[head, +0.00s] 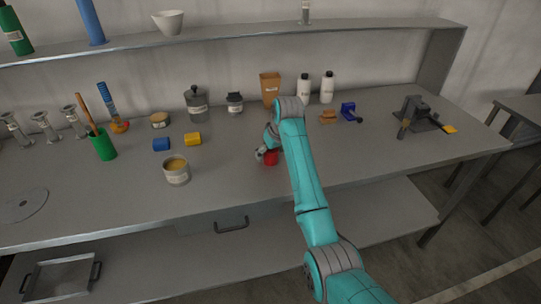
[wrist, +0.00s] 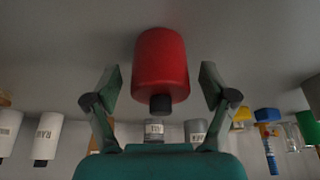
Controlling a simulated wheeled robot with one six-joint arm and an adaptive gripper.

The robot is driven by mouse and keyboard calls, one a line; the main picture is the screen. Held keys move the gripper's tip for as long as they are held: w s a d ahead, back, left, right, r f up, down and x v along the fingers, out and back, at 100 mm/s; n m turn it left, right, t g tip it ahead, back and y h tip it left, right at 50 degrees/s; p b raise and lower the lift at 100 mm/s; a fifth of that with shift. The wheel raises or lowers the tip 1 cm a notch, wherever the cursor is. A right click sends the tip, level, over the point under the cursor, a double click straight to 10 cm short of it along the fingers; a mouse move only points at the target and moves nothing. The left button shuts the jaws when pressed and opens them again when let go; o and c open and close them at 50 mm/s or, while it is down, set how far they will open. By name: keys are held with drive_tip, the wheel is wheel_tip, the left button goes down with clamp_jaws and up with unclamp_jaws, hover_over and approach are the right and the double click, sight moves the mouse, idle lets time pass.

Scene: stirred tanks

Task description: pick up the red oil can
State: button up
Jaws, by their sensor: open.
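The red oil can (head: 271,158) stands on the grey bench near its front edge, partly hidden by my gripper in the head view. In the wrist view, which shows the bench upside down, the red can (wrist: 160,62) with its dark cap is centred between my fingers. My gripper (wrist: 161,86) is open, with a visible gap on each side of the can. In the head view my gripper (head: 264,154) is low over the bench, right at the can. How deep the can sits between the fingers is hard to tell.
An open tin (head: 176,171), a yellow block (head: 193,139) and a blue block (head: 162,144) lie to the left. A brown container (head: 270,88) and white bottles (head: 304,89) stand behind. A blue clamp-like item (head: 349,112) is at right.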

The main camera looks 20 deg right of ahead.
drive_tip(key=c, duration=1.3)
